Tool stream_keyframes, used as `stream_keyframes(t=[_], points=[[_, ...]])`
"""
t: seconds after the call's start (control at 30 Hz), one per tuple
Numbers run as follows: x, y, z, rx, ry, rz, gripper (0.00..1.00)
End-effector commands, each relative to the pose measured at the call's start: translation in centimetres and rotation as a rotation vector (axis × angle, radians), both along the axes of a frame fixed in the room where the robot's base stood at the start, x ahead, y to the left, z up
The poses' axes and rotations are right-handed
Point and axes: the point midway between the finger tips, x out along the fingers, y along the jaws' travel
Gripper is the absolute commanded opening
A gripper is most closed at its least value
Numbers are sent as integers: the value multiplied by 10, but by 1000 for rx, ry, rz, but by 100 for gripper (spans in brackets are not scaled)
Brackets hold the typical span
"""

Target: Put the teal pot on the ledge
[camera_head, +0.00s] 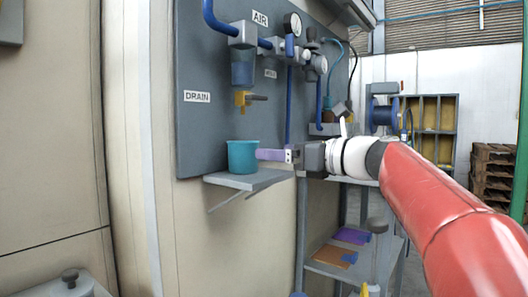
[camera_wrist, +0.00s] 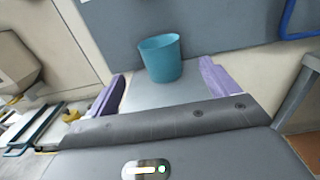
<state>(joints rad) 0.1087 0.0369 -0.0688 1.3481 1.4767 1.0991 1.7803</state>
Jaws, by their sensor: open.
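The teal pot (camera_head: 242,157) stands upright on the grey ledge (camera_head: 237,181) below the drain tap in the head view. In the wrist view the pot (camera_wrist: 161,58) rests near the far end of the ledge (camera_wrist: 160,94), by the panel. My gripper (camera_head: 262,154) reaches in from the right with purple fingers. In the wrist view my gripper (camera_wrist: 160,85) is open, with one finger to each side of the ledge area and the pot beyond the fingertips, between their lines. The pot appears free of the fingers.
A dark panel (camera_head: 205,140) with pipes and gauges stands behind the ledge. A yellow drain tap (camera_head: 243,98) hangs above the pot. A shelf rack (camera_head: 352,258) with coloured items stands right of the ledge, below my arm.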

Motion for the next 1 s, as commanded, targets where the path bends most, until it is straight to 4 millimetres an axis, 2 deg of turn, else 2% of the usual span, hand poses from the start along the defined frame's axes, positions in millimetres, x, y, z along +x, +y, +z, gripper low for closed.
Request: stream_keyframes(t=[0.13, 0.4, 0.47, 0.53, 0.57, 0.67, 0.77, 0.8, 0.9, 1.0], points=[[-7, -9, 0, 1, 0, 0, 87], [-9, -10, -1, -7, -2, 0, 87], [-13, -8, -7, -46, -17, -4, 87], [-24, -5, -23, -150, -51, -9, 87], [-30, -4, -34, -215, -72, -10, 87], [-62, -2, -85, -522, -177, 13, 87], [-113, -7, -156, -948, -338, 127, 87], [-135, -13, -186, -1124, -411, 202, 87], [-189, -33, -256, -1520, -601, 454, 87], [-234, -57, -312, -1817, -777, 744, 87]])
